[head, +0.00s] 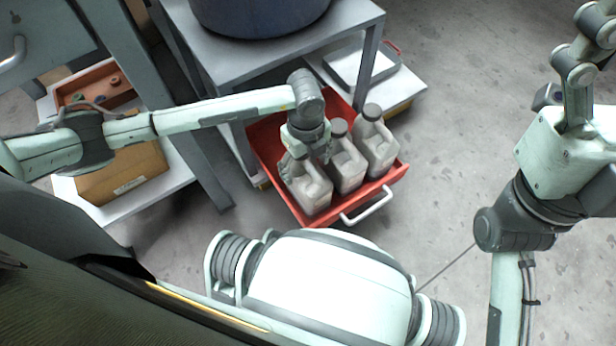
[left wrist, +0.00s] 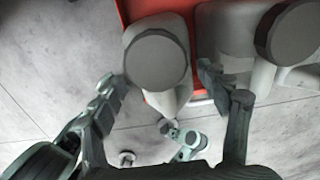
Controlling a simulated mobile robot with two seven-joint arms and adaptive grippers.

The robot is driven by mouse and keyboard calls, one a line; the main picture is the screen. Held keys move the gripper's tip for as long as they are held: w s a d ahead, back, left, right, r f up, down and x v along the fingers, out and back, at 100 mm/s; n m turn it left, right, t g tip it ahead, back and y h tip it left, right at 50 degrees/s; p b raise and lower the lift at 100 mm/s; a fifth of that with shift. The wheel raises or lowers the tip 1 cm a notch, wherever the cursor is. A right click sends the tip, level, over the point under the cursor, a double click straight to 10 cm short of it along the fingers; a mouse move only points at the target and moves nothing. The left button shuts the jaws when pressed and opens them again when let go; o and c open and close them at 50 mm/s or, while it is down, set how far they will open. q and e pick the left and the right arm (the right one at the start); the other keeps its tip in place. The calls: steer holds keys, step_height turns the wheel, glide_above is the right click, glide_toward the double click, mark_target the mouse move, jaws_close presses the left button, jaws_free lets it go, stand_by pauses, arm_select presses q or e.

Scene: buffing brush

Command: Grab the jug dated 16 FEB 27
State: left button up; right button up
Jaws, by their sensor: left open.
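Three pale grey jugs with dark grey caps stand in a row in an open red drawer: a left jug (head: 308,188), a middle jug (head: 346,165) and a right jug (head: 376,142). No date is readable on any of them. My left gripper (head: 300,160) is over the left jug and hides part of its top. In the left wrist view my left gripper (left wrist: 162,82) is open, with its fingers on either side of one capped jug (left wrist: 157,60). A neighbouring jug's cap (left wrist: 287,32) is close to the right finger. I cannot tell whether the fingers touch the jug.
The red drawer (head: 391,178) has a white front handle (head: 367,206) and sits under a grey table (head: 345,20) bearing a dark blue tub (head: 258,14). A cardboard box (head: 125,172) lies on a low shelf at left. The concrete floor to the right is clear.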

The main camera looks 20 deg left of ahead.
mark_target(307, 174)
arm_select(q)
step_height(307, 174, down, 5)
steer(key=shift+w+f+b, duration=0.1)
steer(key=shift+w+b, duration=0.05)
steer(key=shift+b, duration=0.8)
steer(key=shift+c, duration=0.6)
steer(key=shift+w, duration=0.1)
steer(key=c, duration=1.4)
